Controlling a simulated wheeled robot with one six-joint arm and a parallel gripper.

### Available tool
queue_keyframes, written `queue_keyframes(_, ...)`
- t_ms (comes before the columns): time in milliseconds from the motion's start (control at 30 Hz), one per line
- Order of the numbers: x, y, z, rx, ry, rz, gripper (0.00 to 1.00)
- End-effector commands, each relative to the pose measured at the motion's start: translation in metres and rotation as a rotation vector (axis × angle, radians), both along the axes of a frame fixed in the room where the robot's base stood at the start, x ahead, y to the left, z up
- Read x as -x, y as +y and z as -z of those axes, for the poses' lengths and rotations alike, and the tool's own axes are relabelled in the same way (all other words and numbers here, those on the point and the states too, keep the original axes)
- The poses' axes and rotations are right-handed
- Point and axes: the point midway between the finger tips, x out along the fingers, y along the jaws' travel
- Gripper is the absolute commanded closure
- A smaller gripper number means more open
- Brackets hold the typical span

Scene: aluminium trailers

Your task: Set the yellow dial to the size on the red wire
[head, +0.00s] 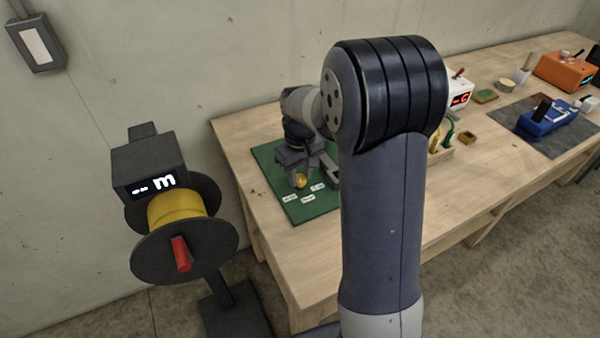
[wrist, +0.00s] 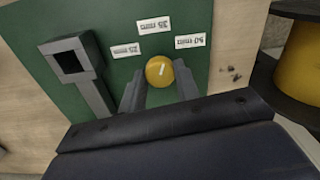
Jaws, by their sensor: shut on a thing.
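The yellow dial (wrist: 159,70) is on the green board (wrist: 205,20), with a short white mark on its face. The mark points roughly at the middle of several white size labels (wrist: 154,25); their print is upside down in the wrist view and hard to read. My gripper (wrist: 161,74) is shut on the dial, a finger on each side. In the head view the dial (head: 301,181) shows low beside my gripper (head: 298,172). I cannot make out a red wire in either view.
A grey post tool (wrist: 75,65) stands on the board beside the dial. A cable reel (head: 175,235) with a red handle (head: 181,254) stands left of the workbench (head: 245,125). A white device (head: 459,98), a blue tool (head: 550,117) and an orange box (head: 565,72) stand on the right.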

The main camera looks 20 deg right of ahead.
Motion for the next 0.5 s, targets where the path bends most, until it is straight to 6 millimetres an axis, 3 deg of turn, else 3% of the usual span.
queue_keyframes(500,-0.0002,0.0,-0.0006,0.0,-0.001,0.458,0.92)
